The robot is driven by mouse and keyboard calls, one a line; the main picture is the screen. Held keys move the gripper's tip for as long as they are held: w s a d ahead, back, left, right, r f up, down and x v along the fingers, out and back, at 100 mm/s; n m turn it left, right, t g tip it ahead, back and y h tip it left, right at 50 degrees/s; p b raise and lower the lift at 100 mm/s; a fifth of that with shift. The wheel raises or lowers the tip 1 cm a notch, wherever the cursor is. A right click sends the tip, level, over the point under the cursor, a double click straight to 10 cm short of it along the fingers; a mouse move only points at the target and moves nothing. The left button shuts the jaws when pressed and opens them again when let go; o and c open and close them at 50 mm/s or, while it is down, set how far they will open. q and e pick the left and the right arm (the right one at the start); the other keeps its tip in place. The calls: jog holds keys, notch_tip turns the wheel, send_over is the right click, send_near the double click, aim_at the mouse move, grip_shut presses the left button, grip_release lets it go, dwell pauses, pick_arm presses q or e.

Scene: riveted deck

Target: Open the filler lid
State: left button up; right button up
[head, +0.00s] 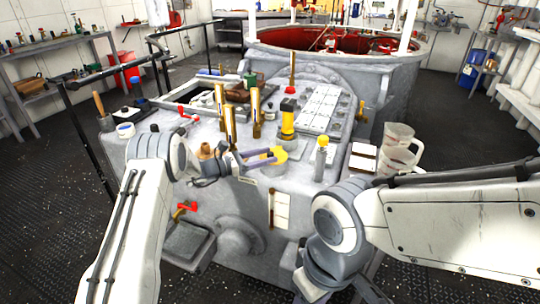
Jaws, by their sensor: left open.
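A round yellow cap (280,156), which looks like the filler lid, sits on the front part of the grey machine top (305,172). My left gripper (274,157) reaches in from the left, with its purple-grey fingers apart. The fingertips are at the yellow cap's left side and partly overlap it in the picture. I cannot tell whether they touch it. The cap looks closed, though its hinge or edge is too small to make out. My right arm comes in from the right and bends down at the front; its gripper is out of the picture.
Brass upright levers (229,127) stand behind my left gripper. A yellow-and-black post (288,122) and a yellow-topped cylinder (322,160) stand near the cap. Clear jugs (398,150) are at the machine's right. A black railing (85,130) runs along the left.

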pick_arm(q)
jog(key=shift+x, duration=0.9)
grip_shut()
dwell(0.8)
